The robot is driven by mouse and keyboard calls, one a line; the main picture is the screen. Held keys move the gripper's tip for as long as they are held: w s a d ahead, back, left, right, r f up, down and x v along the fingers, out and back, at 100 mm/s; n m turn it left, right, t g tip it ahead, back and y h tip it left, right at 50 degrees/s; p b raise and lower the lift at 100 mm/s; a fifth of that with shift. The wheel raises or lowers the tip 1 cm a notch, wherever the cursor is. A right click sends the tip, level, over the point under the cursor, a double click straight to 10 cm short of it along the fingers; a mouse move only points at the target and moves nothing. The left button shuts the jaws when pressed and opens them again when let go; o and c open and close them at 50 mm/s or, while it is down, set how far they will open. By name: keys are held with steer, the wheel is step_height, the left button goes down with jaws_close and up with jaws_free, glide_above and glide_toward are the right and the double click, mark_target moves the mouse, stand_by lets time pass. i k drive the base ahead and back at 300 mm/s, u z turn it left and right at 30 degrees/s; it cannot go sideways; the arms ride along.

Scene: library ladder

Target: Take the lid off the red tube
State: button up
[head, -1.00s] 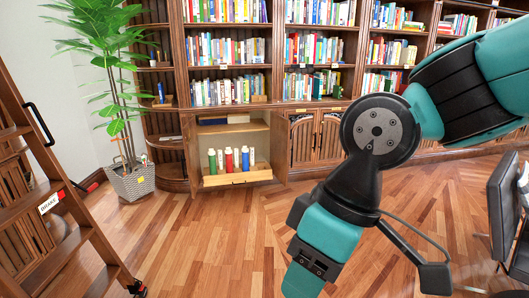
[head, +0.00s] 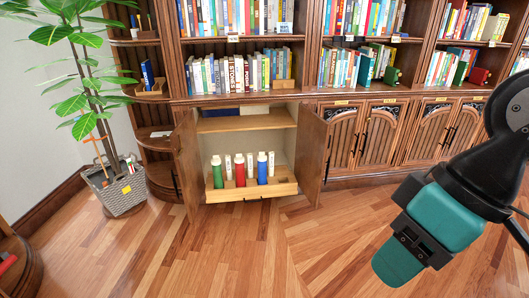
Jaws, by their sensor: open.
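The red tube (head: 240,175) stands upright in the open lower cabinet, in the middle of a front row of three tubes. Its white lid (head: 239,158) sits on top. A green tube (head: 217,177) stands to its left and a blue tube (head: 262,172) to its right, both white-topped. White cylinders show behind and between them. All stand at a wooden tray (head: 252,191) at the front of the cabinet. My arm is at the right of the head view, well apart from the tubes.
The cabinet's left door (head: 189,165) and right door (head: 311,155) stand open on either side of the tray. A potted plant (head: 122,190) stands at the left. The wooden floor before the cabinet is clear. Bookshelves fill the wall above.

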mark_target(239, 159)
steer(key=u, duration=0.15)
steer(key=i, duration=1.2)
steer(key=u, duration=0.15)
